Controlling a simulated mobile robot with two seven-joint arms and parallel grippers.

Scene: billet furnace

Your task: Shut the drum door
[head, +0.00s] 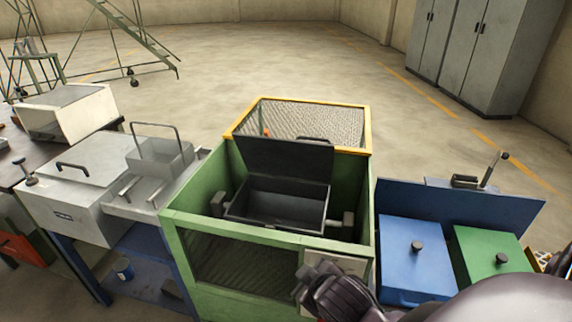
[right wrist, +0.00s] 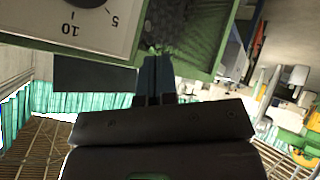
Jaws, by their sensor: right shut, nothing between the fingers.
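The dark drum (head: 275,205) sits inside a green frame (head: 270,241) in the middle of the head view. Its flat dark door (head: 285,164) stands raised at the back of the opening, so the drum is open and its inside looks empty. My right gripper (head: 304,287) is shut and empty at the front right of the green frame, low beside a pale panel (head: 326,266). In the right wrist view the shut fingers (right wrist: 156,75) are close to the frame's green edge and the dial panel (right wrist: 85,22). My left gripper is out of view.
A yellow-edged mesh guard (head: 310,122) stands behind the drum. A metal unit with a wire-handled basket (head: 160,155) is at left. Blue (head: 415,255) and green (head: 490,252) lids with knobs are at right, before a blue upright panel (head: 460,210). Open floor lies behind.

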